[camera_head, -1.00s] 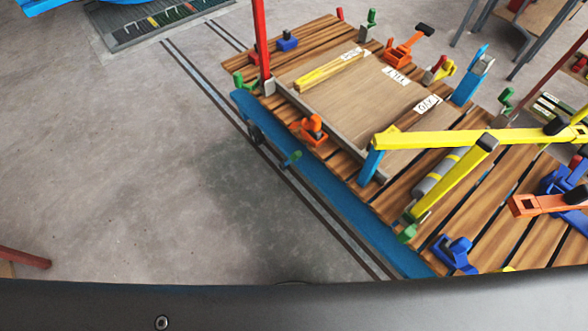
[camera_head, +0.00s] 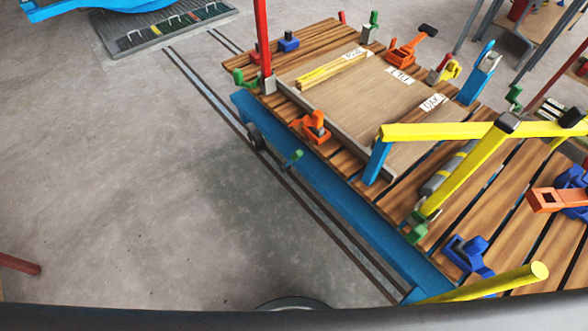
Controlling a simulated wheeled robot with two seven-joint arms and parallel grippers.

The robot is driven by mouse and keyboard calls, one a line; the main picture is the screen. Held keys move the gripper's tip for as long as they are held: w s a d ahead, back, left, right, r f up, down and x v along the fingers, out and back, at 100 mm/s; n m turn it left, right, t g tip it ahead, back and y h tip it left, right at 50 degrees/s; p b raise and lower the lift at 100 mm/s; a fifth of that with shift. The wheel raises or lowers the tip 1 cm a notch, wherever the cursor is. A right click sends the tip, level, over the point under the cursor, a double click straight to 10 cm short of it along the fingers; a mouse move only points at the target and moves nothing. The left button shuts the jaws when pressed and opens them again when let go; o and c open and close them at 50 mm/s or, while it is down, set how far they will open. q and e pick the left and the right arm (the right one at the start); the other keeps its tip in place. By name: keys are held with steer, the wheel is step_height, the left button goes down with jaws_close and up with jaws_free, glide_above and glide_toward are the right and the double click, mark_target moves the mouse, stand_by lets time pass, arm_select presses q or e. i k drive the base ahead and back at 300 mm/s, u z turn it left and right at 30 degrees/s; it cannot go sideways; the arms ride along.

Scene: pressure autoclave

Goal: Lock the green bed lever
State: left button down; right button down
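A small green lever (camera_head: 292,158) sticks out from the long side of the blue bed frame (camera_head: 330,200), low over the floor rails. I cannot tell its exact setting at this size. Other green parts are on the wooden deck: one at its far left corner (camera_head: 245,79), one at the foot of a yellow brace (camera_head: 415,233), and one on the back edge (camera_head: 374,19). Neither of my grippers is in view.
A red post (camera_head: 263,45) stands at the deck's left corner. Yellow bars (camera_head: 460,170) and an orange clamp (camera_head: 313,127) rise above the deck. Two dark floor rails run beside the bed. The grey floor (camera_head: 130,180) at left is open.

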mark_target(298, 153)
steer(key=k, duration=0.4)
steer(key=u, duration=0.85)
steer(key=i, duration=0.95)
steer(key=z, duration=1.9)
